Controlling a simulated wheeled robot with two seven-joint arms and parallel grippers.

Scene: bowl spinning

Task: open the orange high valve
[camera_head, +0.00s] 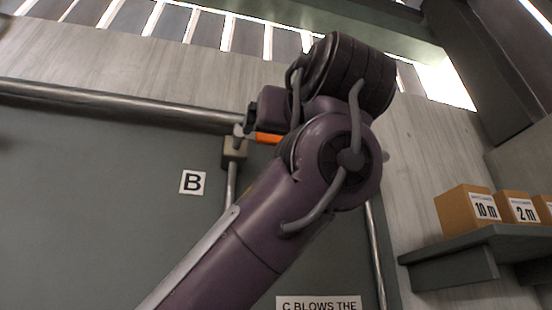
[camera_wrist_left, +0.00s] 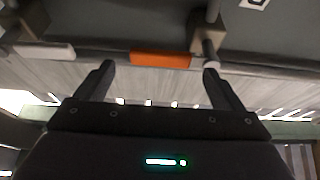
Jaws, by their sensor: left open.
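The orange valve handle (camera_head: 268,138) shows as a short strip beside my left wrist, which hides the rest of it in the head view. It joins a grey-brown valve body (camera_head: 235,148) on a vertical pipe. In the left wrist view the orange handle (camera_wrist_left: 160,60) lies crosswise between the fingertips of my left gripper (camera_wrist_left: 158,68). The gripper is open, with one finger near each end of the handle. I cannot tell whether either finger touches it. The right finger is close to the valve's pale round end (camera_wrist_left: 211,65). My right gripper is not in view.
A long horizontal pipe (camera_head: 120,108) runs along the wall. A sign B (camera_head: 192,182) is left of the valve. A second, pale handle (camera_wrist_left: 45,50) is at the left in the wrist view. Cardboard boxes (camera_head: 468,210) stand on a shelf (camera_head: 475,243) at the right.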

